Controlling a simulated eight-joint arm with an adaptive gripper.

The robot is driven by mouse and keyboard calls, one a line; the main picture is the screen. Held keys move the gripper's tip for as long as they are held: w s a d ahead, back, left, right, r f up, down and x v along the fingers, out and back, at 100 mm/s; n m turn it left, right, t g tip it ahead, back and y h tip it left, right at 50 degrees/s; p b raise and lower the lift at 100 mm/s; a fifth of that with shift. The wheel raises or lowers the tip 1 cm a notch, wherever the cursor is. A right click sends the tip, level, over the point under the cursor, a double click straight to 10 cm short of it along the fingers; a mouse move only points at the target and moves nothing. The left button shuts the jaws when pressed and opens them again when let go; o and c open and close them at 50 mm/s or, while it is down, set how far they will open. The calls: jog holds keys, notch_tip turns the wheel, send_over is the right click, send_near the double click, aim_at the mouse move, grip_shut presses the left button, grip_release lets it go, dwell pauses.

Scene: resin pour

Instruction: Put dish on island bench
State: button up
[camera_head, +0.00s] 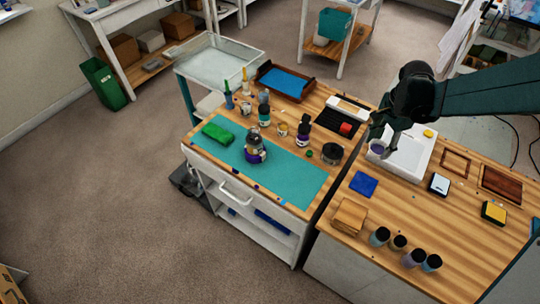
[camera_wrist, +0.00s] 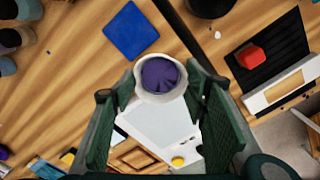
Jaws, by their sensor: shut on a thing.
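The dish (camera_wrist: 161,74) is a small white round cup with purple contents. My gripper (camera_wrist: 161,92) is shut on it, with one green finger on each side of its rim. In the head view the dish (camera_head: 377,147) shows at the left end of a white box-like device (camera_head: 410,158), under my dark gripper (camera_head: 388,135). It looks held above the surface; the exact height is unclear. Two wood-topped benches stand side by side: one with a teal mat (camera_head: 290,177) on the left, the other (camera_head: 400,207) on the right. I cannot tell which is the island bench.
A blue square (camera_head: 363,184), a wood block (camera_head: 349,215) and several dark-capped jars (camera_head: 397,243) sit on the right bench. Bottles (camera_head: 303,134), a green block (camera_head: 217,133) and a dark round container (camera_head: 332,153) crowd the left bench. The mat's right part is mostly clear.

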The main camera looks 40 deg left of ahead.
jog(key=s+a+n, duration=0.8)
jog(key=s+a, duration=1)
jog(key=s, duration=0.4)
jog(key=shift+s+a, duration=0.4)
jog(key=shift+f, duration=0.2)
jog(key=shift+f, duration=2.8)
jog(key=shift+f+b, duration=0.35)
jog(key=shift+f, duration=1.75)
jog(key=shift+f, duration=0.15)
